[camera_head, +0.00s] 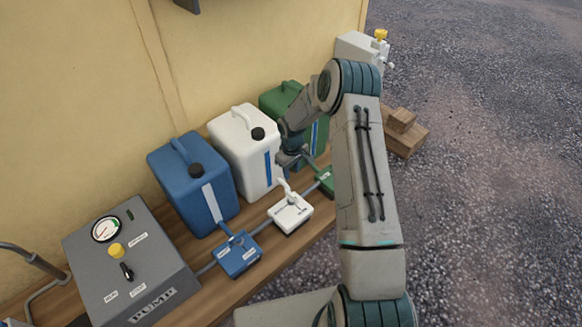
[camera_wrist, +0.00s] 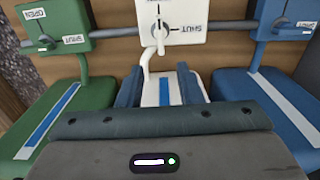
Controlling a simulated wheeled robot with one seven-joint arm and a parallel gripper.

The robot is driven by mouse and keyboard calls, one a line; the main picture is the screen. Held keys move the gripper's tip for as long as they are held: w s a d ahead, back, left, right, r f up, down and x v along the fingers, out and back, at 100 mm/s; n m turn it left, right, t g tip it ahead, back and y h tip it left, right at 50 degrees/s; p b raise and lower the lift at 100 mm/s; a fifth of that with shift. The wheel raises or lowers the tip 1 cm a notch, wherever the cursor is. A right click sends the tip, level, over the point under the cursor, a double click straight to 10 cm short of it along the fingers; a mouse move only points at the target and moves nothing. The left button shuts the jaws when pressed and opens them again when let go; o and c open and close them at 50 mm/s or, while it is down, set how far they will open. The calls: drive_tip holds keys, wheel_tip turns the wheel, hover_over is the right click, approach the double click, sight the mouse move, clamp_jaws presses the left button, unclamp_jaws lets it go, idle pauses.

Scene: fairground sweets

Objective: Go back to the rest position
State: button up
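The gripper looks open and empty. Whether a finger touches the lever is not clear.
A blue canister (camera_head: 195,180), a green canister (camera_head: 285,98), a blue valve box (camera_head: 239,256) and a green valve box (camera_head: 325,180) share the wooden shelf. A grey pump box (camera_head: 130,265) stands at left. The yellow wall is close behind. Open gravel (camera_head: 480,150) lies right.

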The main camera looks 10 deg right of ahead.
drive_tip(key=s+r+m+p, duration=0.1)
drive_tip(key=s+r+p, duration=0.3)
drive_tip(key=r, duration=0.9)
drive_tip(key=s+r+m+t+h+p, duration=0.1)
drive_tip(key=s+r+p, duration=0.35)
drive_tip(key=r, duration=0.85)
drive_tip(key=s+r+p, duration=0.1)
drive_tip(key=r+p, duration=0.5)
drive_tip(key=r, duration=0.7)
drive_tip(key=s+r+m+t+y+p, duration=0.1)
drive_tip(key=s+r+m+p, duration=0.3)
drive_tip(key=s+r+p, duration=1.1)
drive_tip(key=s+r, duration=0.8)
drive_tip(key=r, duration=0.3)
drive_tip(key=shift+s+a+t+p, duration=0.2)
drive_tip(key=shift+t+p, duration=0.2)
